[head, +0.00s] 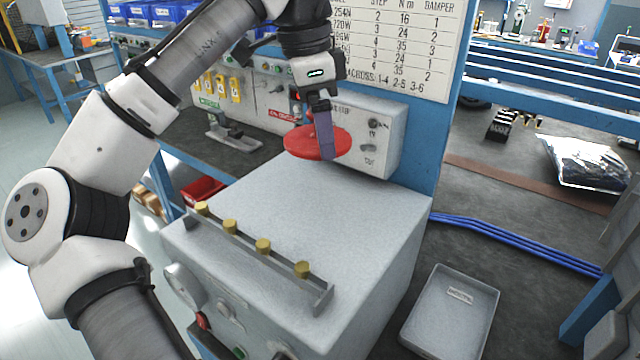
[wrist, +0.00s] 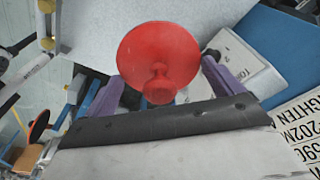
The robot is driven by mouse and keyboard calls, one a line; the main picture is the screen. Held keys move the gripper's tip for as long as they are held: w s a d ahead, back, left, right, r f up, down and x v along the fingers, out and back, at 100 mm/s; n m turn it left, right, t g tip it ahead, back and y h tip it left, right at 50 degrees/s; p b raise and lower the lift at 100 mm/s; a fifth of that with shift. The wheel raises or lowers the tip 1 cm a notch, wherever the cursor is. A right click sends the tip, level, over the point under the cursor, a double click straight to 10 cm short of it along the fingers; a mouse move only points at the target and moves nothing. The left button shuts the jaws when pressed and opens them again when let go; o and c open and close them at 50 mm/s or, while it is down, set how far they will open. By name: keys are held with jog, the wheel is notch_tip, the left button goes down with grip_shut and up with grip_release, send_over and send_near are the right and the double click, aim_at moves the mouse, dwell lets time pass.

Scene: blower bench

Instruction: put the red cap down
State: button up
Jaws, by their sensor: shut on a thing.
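The red cap (head: 300,143) is a round disc held in my gripper (head: 325,150) above the back part of the grey cabinet's top (head: 290,200). In the wrist view the cap (wrist: 150,48) shows its disc and a stubby knob on the side facing the camera. The purple fingers of my gripper (wrist: 160,85) stand on either side of the cap, and the gripper is shut on it. The exact contact is hard to see. The cap looks clear of the cabinet top. A grey tray (head: 418,328) with a small label lies on the bench right of the cabinet.
A rail with several yellow knobs (head: 263,246) runs along the cabinet top's front left edge. A grey control box (head: 385,140) and a blue post with a chart (head: 395,40) stand behind. Blue hoses (head: 510,240) cross the bench. Most of the cabinet top is bare.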

notch_tip(320, 180, down, 10)
jog(key=shift+r, duration=0.15)
jog(key=shift+f, duration=0.3)
jog(key=o, duration=0.8)
jog(key=shift+c, duration=0.2)
jog(key=r, duration=0.4)
jog(key=a+r, duration=0.1)
jog(key=r, duration=0.7)
jog(key=shift+s+a+r+p, duration=0.15)
jog(key=shift+a+r+p, duration=0.15)
jog(key=shift+a+p, duration=0.1)
